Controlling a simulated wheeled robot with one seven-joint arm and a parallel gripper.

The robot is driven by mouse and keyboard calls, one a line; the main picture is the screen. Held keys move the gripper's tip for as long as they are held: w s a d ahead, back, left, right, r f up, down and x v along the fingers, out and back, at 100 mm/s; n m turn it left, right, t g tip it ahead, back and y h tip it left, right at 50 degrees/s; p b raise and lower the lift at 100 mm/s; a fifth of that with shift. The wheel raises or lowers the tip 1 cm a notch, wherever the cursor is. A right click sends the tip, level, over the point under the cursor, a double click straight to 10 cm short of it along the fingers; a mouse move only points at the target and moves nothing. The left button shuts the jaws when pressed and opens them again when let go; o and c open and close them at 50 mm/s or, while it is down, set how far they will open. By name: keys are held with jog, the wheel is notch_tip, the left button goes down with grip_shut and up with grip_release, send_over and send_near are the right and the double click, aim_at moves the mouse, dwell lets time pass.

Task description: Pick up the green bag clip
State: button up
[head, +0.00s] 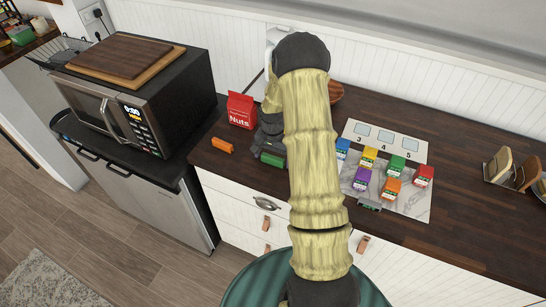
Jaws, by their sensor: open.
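The green bag clip (272,160) lies on the dark wooden counter near its front edge, just left of my arm. My gripper (268,147) is dark and partly hidden behind my arm. It is directly behind and above the green clip in the picture, with its jaws open. I cannot tell whether the fingers touch the clip or are around it. An orange clip (222,145) lies to the left, closer to the counter's left end. A red bag marked Nuts (240,110) stands upright behind the clips.
A microwave (135,100) with cutting boards (122,57) on top stands at the left. To the right are a marble board (414,207) with several small coloured boxes and a numbered card (385,135). A holder with wooden pieces (512,170) stands far right.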

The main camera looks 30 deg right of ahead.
aim_at(273, 157)
jog(key=shift+f, duration=0.25)
dwell(0.3)
jog(key=c, duration=1)
jog(key=shift+o, duration=0.2)
jog(key=shift+r, duration=0.15)
notch_tip(273, 157, up, 10)
jog(key=b, duration=0.2)
jog(key=shift+b, duration=0.35)
jog(key=shift+c, duration=0.2)
